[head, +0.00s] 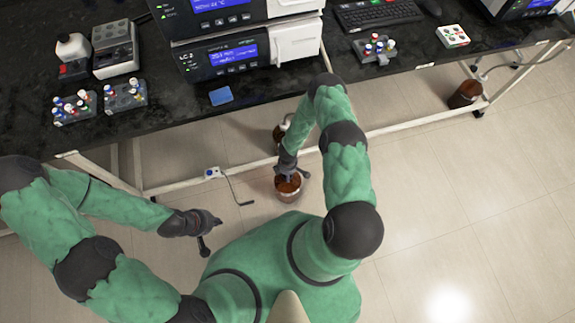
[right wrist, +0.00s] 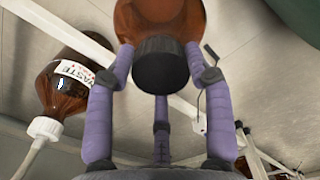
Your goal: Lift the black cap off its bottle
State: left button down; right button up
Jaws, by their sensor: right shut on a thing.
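The brown bottle (head: 289,187) stands on the floor below the bench in the head view. Its body also shows at the top of the right wrist view (right wrist: 160,18), with the black cap (right wrist: 160,66) towards me. My right gripper (head: 289,176) is at the top of the bottle, and its fingers (right wrist: 160,62) are shut around the cap, one on each side. The cap still sits against the bottle, with no gap visible. In the head view the gripper mostly hides the cap. My left gripper (head: 212,231) is open and empty, above the floor to the left.
A brown waste bottle (right wrist: 72,82) with a white tube stands close by, under the bench. Another brown bottle (head: 465,94) stands far right. The bench frame's white rail (head: 400,126) runs behind the bottle. The floor at right is clear.

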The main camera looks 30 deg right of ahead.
jog(key=shift+r, duration=0.4)
notch_tip(320, 180, up, 3)
jog(key=shift+f+p, duration=0.2)
jog(key=shift+p, duration=0.6)
jog(key=s+a+r+p, duration=0.3)
jog(key=s+r+p, duration=0.3)
jog(key=s+r, duration=0.3)
jog(key=s, duration=0.4)
jog(key=shift+s+a+r+p, duration=0.15)
jog(key=shift+s+r+p, duration=0.1)
jog(key=shift+p, duration=0.1)
